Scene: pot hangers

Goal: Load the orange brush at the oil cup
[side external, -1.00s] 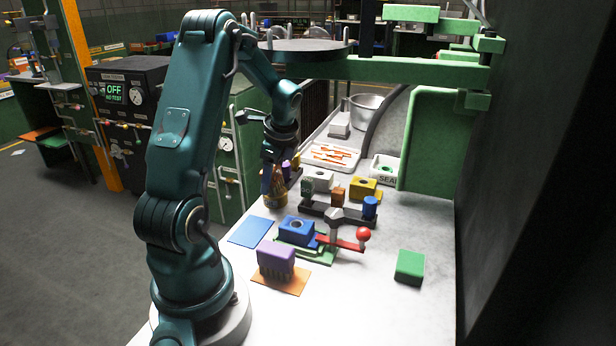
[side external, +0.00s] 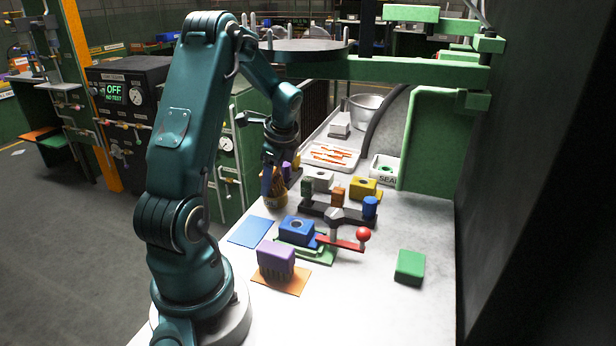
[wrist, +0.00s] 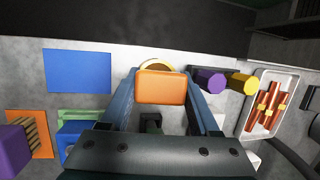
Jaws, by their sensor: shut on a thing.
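My gripper (wrist: 160,105) is shut on the orange brush (wrist: 161,87), whose orange block sits between the two fingers in the wrist view. In the side view my gripper (side external: 270,172) is over the oil cup (side external: 276,201), a small yellowish cup on the near left of the bench. Tan bristles (side external: 278,183) show at the cup's mouth; how deep they reach is hidden. In the wrist view only the cup's rim (wrist: 156,64) shows, mostly behind the brush.
A purple brush (side external: 276,257) stands on an orange mat near my base. A blue mat (side external: 251,231), a blue block (side external: 297,229) and a red-knobbed lever (side external: 345,242) lie nearby. Purple (wrist: 209,81) and yellow (wrist: 242,83) cylinders stand close to the cup.

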